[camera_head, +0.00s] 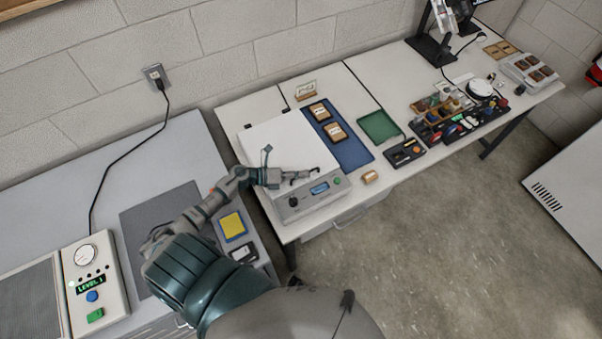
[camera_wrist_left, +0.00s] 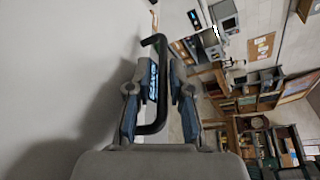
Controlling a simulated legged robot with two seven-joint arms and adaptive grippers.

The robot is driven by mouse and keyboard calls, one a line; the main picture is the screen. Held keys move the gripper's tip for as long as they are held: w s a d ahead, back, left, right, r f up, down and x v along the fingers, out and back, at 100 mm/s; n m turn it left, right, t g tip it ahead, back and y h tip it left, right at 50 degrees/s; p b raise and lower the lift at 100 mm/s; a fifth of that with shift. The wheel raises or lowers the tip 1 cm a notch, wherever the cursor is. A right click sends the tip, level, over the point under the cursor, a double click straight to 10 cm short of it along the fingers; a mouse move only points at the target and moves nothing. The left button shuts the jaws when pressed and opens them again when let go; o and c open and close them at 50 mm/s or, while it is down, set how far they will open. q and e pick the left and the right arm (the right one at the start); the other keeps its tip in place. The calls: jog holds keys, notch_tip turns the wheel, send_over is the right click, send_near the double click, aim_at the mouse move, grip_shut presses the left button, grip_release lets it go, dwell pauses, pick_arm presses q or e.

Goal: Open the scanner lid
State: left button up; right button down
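The scanner (camera_head: 318,198) is a grey box with a small blue display and buttons on its front, on the white table. Its white lid (camera_head: 285,142) looks flat and shut in the head view. A black handle (camera_wrist_left: 161,100) on the lid's front edge shows in the left wrist view. My left gripper (camera_head: 303,177) is over the front of the scanner. In the left wrist view its two fingers (camera_wrist_left: 163,75) stand apart on either side of the handle, with no clear grip on it. My right gripper is not in view.
Right of the scanner lie a blue mat (camera_head: 350,152) with brown framed pieces, a green tray (camera_head: 380,126) and a crowded dark organizer (camera_head: 452,124). A control box with a dial (camera_head: 97,275) and a yellow pad (camera_head: 232,225) lie on the left desk.

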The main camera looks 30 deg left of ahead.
pick_arm(q)
jog(key=shift+d, duration=0.1)
grip_shut()
